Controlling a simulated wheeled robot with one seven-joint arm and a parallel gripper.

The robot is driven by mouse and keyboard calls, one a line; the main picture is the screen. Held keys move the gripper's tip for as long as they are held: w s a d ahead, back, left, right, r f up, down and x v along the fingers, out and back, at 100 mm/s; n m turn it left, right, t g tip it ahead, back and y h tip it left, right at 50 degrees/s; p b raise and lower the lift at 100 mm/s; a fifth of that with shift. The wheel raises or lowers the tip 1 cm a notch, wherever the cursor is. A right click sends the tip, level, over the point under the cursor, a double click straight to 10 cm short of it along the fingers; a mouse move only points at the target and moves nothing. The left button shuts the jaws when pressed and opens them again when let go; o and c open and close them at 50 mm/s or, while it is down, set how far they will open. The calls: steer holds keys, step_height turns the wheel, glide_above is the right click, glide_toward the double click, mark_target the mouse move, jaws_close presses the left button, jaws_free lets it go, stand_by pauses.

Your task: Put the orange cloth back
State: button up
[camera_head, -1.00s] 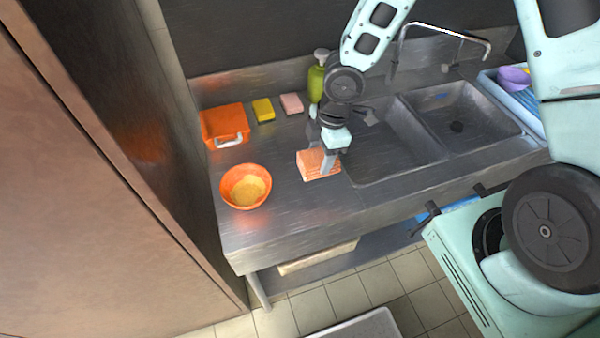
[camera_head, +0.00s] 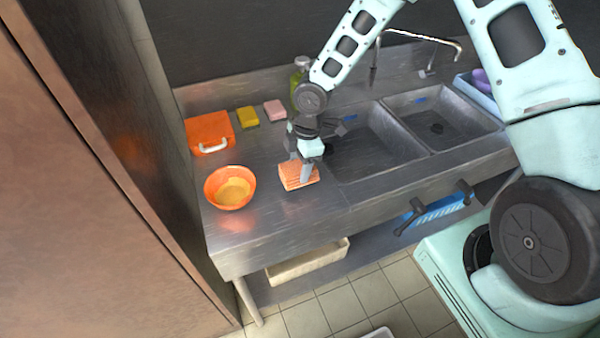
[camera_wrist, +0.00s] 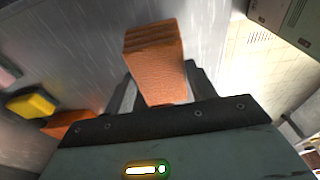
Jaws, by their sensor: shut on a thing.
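The orange cloth (camera_head: 296,177) is a folded, block-like bundle just above or on the steel counter, left of the sink; I cannot tell whether it touches the counter. In the wrist view the cloth (camera_wrist: 155,65) stands out between the two dark fingers. My gripper (camera_head: 304,172) is shut on it, with one finger showing on the cloth's near side. In the wrist view my gripper (camera_wrist: 160,95) has a finger on each side of the cloth.
An orange bowl (camera_head: 230,187) with yellowish contents stands to the left. Behind it are an orange box with a pale handle (camera_head: 209,134), a yellow sponge (camera_head: 248,117) and a pink sponge (camera_head: 274,111). Sink basins (camera_head: 365,150) lie right.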

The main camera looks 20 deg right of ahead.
mark_target(301, 165)
steer(key=shift+f+p, duration=0.3)
steer(key=shift+f, duration=1.5)
steer(key=shift+f, duration=0.1)
steer(key=o, duration=0.9)
steer(key=r, duration=0.4)
steer(key=d+r+b, duration=0.1)
steer(key=r, duration=0.3)
steer(key=r+b, duration=0.1)
steer(key=r, duration=0.3)
steer(key=shift+s+d, duration=0.1)
steer(key=shift+d, duration=0.2)
steer(key=s+a+r+m, duration=0.2)
steer(key=s+r+m, duration=0.1)
steer(key=s, duration=0.6)
steer(key=s+a+r+m, duration=0.3)
steer(key=s+r, duration=0.3)
steer(key=s, duration=0.2)
steer(key=s+a+r+m+h, duration=0.1)
steer(key=s+a+r+m, duration=0.2)
steer(key=s, duration=0.6)
steer(key=shift+s+a+r+m, duration=0.1)
steer(key=shift+s+r+m, duration=0.25)
steer(key=shift+r+m, duration=0.4)
